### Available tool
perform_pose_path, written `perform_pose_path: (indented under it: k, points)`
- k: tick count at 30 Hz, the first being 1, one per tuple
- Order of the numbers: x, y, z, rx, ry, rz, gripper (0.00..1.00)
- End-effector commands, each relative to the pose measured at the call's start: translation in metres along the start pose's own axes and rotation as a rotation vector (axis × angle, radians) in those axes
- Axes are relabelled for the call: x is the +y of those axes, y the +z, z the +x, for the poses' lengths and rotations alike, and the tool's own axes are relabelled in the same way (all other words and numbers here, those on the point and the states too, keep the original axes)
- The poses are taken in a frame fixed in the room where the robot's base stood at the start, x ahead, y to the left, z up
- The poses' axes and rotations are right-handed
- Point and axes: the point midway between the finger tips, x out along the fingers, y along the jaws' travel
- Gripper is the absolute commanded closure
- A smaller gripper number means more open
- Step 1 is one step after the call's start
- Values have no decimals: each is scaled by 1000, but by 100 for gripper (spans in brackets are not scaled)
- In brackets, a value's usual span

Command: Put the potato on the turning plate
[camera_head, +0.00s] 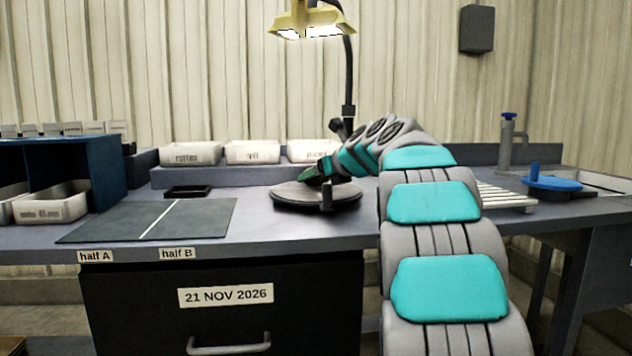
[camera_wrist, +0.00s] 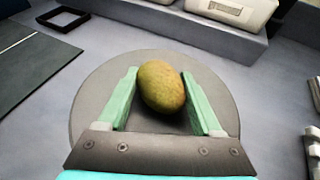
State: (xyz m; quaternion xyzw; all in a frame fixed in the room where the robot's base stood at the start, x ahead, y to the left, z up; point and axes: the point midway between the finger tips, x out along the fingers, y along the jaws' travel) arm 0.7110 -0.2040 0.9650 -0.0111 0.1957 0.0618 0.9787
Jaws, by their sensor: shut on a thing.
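The potato (camera_wrist: 161,87) is oval and yellow-brown. In the wrist view it sits between the two green fingers of my gripper (camera_wrist: 163,92), which is shut on it. The turning plate (camera_wrist: 90,100) is a round grey disc directly behind the potato and fingers in that view. In the head view my gripper (camera_head: 314,177) is over the turning plate (camera_head: 340,195), near its far left part. The potato is hard to make out there, and I cannot tell whether it touches the plate.
Labelled white bins (camera_head: 190,154) stand on a raised shelf behind the plate. A dark two-part mat (camera_head: 150,221) and a small black tray (camera_head: 187,191) lie to the left. A lamp (camera_head: 312,20) hangs above. A white slatted rack (camera_head: 505,197) and a blue-topped item (camera_head: 552,183) are at right.

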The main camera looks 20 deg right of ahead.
Motion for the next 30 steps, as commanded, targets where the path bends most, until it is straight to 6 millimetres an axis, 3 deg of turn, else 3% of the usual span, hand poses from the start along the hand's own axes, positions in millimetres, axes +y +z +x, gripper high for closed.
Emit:
perform_pose_path:
  k: [11,12,20,30]
  points:
    - [0,-4,2,-2,-1,1,100]
    - [-1,-5,2,-2,-2,1,30]
    - [-1,-5,2,-2,-2,1,1]
    - [-1,-4,1,-1,-2,0,0]
